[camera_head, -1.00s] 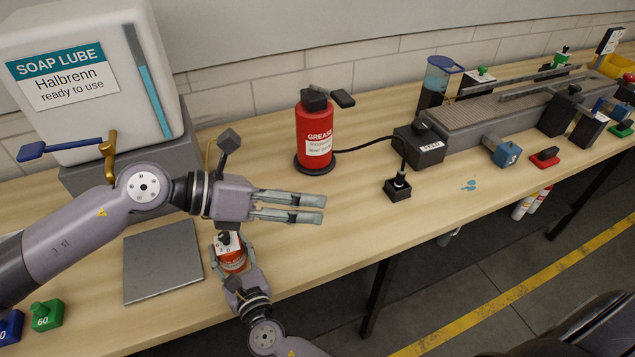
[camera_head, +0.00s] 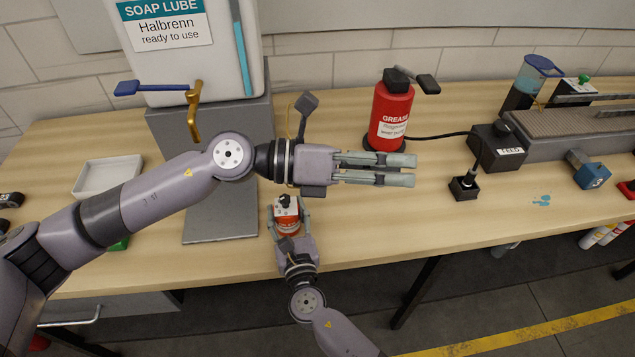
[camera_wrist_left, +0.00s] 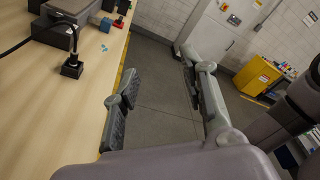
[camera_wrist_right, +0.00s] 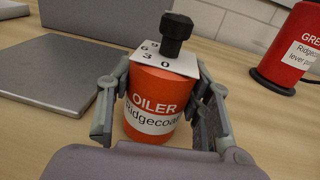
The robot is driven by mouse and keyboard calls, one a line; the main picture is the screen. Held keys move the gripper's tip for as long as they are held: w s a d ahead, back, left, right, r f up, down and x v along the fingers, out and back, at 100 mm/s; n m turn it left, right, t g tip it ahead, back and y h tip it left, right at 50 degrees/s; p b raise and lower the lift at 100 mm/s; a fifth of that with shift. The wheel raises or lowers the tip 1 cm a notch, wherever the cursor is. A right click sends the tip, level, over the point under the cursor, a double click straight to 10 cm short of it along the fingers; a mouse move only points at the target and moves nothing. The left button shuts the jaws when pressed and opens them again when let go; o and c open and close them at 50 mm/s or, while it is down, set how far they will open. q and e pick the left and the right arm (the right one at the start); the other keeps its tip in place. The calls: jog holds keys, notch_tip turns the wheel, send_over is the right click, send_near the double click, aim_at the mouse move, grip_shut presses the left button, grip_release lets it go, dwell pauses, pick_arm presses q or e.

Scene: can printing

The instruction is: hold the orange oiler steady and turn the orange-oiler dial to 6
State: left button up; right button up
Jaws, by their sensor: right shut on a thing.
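The orange oiler (camera_head: 288,225) stands upright near the front edge of the bench. In the right wrist view the oiler (camera_wrist_right: 152,100) shows a white label. On top is a white dial plate (camera_wrist_right: 165,63) with 0, 3 and other digits, and a black knob (camera_wrist_right: 175,33). The knob's setting is unclear. My right gripper (camera_head: 288,217) is shut around the oiler's body from the front, one finger on each side. My left gripper (camera_head: 415,170) is open and empty, above and to the right of the oiler. Its separated fingers show in the left wrist view (camera_wrist_left: 157,95).
A red grease can (camera_head: 390,118) stands behind my left gripper. A soap lube tank (camera_head: 235,70) stands at the back. A grey plate (camera_head: 220,225) lies left of the oiler, a white tray (camera_head: 108,175) further left.

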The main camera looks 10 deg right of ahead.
pick_arm(q)
jog(key=w+a+f+n+t+h, duration=0.2)
jog(key=w+a+f+n+t, duration=0.15)
jog(key=a+n, duration=0.45)
jog(key=n+t+y, duration=0.4)
jog(key=n+t, duration=0.5)
jog(key=n, duration=2)
send_near(281, 201)
jog(key=x, duration=0.9)
jog(key=shift+w+d, duration=0.2)
jog(key=shift+d, duration=0.05)
jog(key=shift+c, duration=0.2)
grip_shut()
